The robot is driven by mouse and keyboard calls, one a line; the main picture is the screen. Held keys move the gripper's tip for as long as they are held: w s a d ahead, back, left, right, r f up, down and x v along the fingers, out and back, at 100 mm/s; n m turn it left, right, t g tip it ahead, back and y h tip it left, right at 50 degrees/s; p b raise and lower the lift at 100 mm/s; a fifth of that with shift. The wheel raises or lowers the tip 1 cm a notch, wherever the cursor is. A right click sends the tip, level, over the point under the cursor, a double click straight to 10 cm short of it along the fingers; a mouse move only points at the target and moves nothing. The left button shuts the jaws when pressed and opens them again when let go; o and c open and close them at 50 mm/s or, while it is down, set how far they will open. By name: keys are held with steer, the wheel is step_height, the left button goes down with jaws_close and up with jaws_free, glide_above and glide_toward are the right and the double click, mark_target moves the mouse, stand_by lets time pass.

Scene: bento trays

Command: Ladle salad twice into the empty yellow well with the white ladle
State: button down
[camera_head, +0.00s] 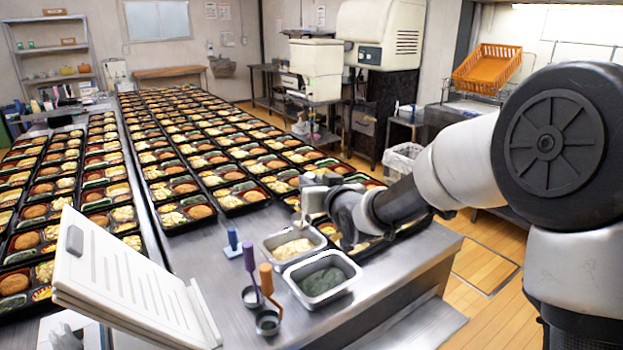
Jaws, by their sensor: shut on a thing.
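My gripper (312,184) is at the end of the arm reaching in from the right, above the front end of the tray rows. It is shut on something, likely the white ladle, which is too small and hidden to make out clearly. A steel pan (267,243) of pale yellow salad (293,249) stands just below and in front of the gripper. Black bento trays (243,209) with several filled wells lie beyond it. The empty yellow well cannot be picked out; my wrist covers the nearest trays on the right.
A second steel pan (349,288) holds dark green food. White sheets (120,270) stand at the front left.

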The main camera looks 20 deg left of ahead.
step_height(320, 180, down, 8)
steer(key=b, duration=0.7)
stand_by(0.9)
steer(key=shift+r+p, duration=2.4)
steer(key=shift+r, duration=2.15)
